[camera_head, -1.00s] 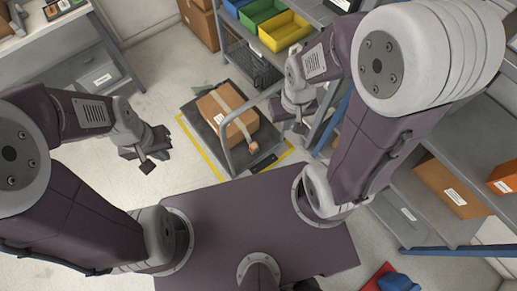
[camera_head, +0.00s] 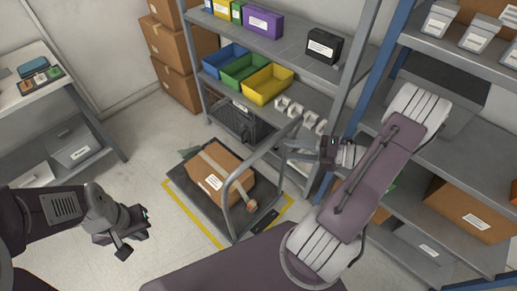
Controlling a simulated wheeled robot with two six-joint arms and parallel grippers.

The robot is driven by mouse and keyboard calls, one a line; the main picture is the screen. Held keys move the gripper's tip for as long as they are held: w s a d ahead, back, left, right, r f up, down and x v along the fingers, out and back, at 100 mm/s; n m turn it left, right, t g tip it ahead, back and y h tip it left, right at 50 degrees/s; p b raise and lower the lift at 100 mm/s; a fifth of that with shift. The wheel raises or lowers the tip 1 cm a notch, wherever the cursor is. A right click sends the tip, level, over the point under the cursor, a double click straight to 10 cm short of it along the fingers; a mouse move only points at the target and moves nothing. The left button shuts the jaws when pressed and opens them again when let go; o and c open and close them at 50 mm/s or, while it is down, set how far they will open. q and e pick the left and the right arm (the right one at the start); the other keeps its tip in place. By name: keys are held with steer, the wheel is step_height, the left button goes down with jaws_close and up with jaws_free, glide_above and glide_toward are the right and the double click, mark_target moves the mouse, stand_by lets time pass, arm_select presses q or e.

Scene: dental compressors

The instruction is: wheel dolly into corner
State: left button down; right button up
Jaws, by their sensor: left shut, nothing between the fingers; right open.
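The dolly (camera_head: 190,192) is a dark flat platform with a grey tubular push handle (camera_head: 272,149) on its right side. It stands inside a yellow floor outline (camera_head: 189,215) near the shelves. A taped cardboard box (camera_head: 207,178) with a white label lies on the platform. My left gripper (camera_head: 134,232) is shut and empty, over the floor to the lower left of the dolly.
A grey shelf (camera_head: 315,75) with blue, green and yellow bins (camera_head: 267,84) stands behind the dolly. Stacked cartons (camera_head: 177,57) stand by the wall. A blue-posted rack (camera_head: 448,142) fills the right side. A table (camera_head: 30,94) is at left. Floor is clear between table and dolly.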

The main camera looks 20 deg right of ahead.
mark_target(269, 144)
steer(key=shift+m+t, duration=0.4)
steer(key=shift+m, duration=0.1)
steer(key=b+x, duration=0.1)
steer(key=x, duration=0.7)
steer(key=shift+w+f, duration=0.15)
steer(key=shift+w, duration=0.3)
jaws_close()
stand_by(0.5)
